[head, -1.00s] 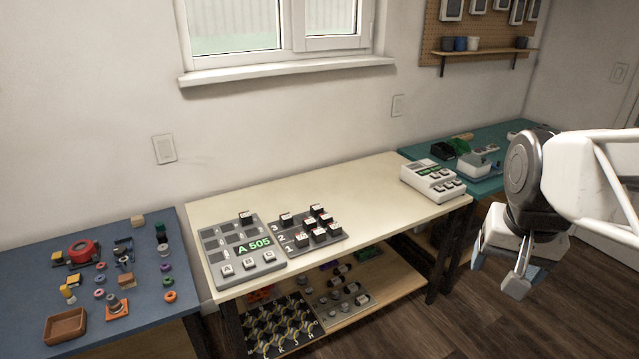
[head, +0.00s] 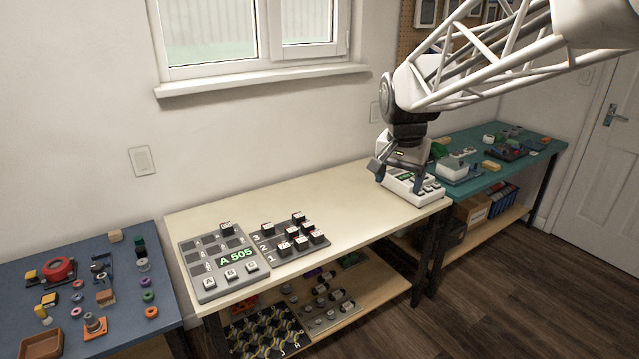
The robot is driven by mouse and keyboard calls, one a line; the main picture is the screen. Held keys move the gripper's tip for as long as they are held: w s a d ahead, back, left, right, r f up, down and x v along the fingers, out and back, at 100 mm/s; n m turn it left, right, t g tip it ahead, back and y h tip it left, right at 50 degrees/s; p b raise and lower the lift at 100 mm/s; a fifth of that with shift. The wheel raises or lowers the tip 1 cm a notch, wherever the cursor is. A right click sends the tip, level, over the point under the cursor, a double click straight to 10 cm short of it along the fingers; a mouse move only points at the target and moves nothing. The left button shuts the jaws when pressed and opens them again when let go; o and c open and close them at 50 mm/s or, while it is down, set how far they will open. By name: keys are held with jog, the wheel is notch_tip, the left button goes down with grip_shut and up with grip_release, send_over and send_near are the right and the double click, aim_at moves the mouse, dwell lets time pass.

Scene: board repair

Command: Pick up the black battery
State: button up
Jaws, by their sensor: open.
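I cannot pick out a black battery for sure; objects are small at this distance. Small dark-sided blocks with pale tops (head: 298,219) stand on a grey numbered board (head: 262,246) on the cream table. Dark and pale small round pieces (head: 322,289) sit on a grey tray (head: 318,319) on the shelf below. My gripper (head: 386,176) is open, pointing down over the left part of the white keypad device (head: 428,189) at the table's right end. I see nothing between its fingers, and cannot tell whether it touches the device.
A grey panel (head: 190,259) reading "A 505" lies left on the cream table (head: 335,205). A blue table (head: 60,330) holds spools and a brown tray (head: 40,344). A teal table (head: 540,152) holds several parts. The cream table's middle is clear.

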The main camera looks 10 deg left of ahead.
jog(key=w+a+f+m, duration=0.1)
jog(key=w+a+f, duration=0.3)
jog(key=w+a, duration=0.9)
jog(key=m+h, duration=0.1)
jog(key=m, duration=0.3)
send_over(227, 225)
jog(key=shift+g, duration=0.4)
jog(key=f, duration=2.7)
jog(key=shift+s, duration=0.35)
jog(key=shift+s+a+f, duration=0.1)
jog(key=shift+a+f, duration=0.25)
jog(key=shift+d+f, duration=0.15)
jog(key=shift+f, duration=1.15)
jog(key=shift+f, duration=0.1)
